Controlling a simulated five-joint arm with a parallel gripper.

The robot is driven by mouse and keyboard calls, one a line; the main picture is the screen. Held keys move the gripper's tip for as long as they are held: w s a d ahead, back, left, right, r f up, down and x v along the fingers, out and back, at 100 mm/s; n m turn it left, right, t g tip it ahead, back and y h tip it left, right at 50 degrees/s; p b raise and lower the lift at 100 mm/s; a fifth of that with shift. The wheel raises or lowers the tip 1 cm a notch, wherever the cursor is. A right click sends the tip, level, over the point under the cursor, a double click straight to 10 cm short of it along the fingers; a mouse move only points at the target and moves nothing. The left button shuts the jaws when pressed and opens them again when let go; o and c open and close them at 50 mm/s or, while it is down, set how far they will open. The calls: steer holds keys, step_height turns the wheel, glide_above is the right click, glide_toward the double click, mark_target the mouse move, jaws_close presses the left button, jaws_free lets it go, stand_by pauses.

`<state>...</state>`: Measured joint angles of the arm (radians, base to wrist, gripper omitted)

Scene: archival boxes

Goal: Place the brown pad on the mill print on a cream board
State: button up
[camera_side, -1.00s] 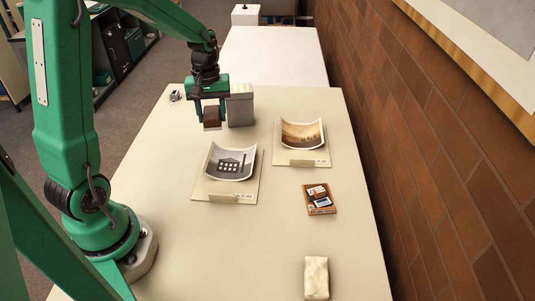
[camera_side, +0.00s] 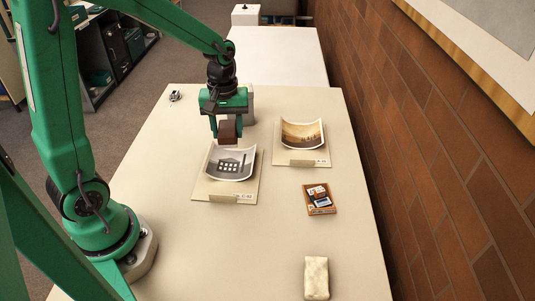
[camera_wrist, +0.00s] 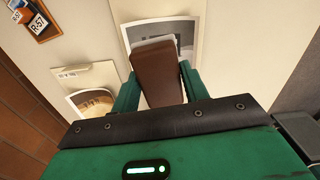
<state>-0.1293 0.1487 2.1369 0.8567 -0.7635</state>
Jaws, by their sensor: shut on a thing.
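The brown pad (camera_side: 227,131) is held between the fingers of my gripper (camera_side: 227,134), above the far part of the mill print. The mill print (camera_side: 231,165) is a curled grey photo with a building and chimney, lying on a cream board (camera_side: 214,190) with a small label. In the wrist view the brown pad (camera_wrist: 158,75) fills the space between the green fingers, and the mill print (camera_wrist: 185,30) shows behind it, partly hidden. The pad appears raised above the print; the exact gap is hard to tell.
A sepia print (camera_side: 302,134) on another cream board stands to the right. An orange-brown box (camera_side: 319,199) and a cream block (camera_side: 316,278) lie nearer the front right. A grey box (camera_side: 249,105) is partly hidden behind my gripper. A brick wall borders the right.

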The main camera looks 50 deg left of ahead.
steer(key=s+d+m, duration=0.1)
steer(key=s+d, duration=0.5)
steer(key=d, duration=0.5)
glide_above(230, 172)
step_height(230, 172, down, 7)
steer(key=shift+r, duration=0.1)
steer(key=shift+f, duration=2)
steer(key=shift+f, duration=0.15)
steer(key=o, duration=1)
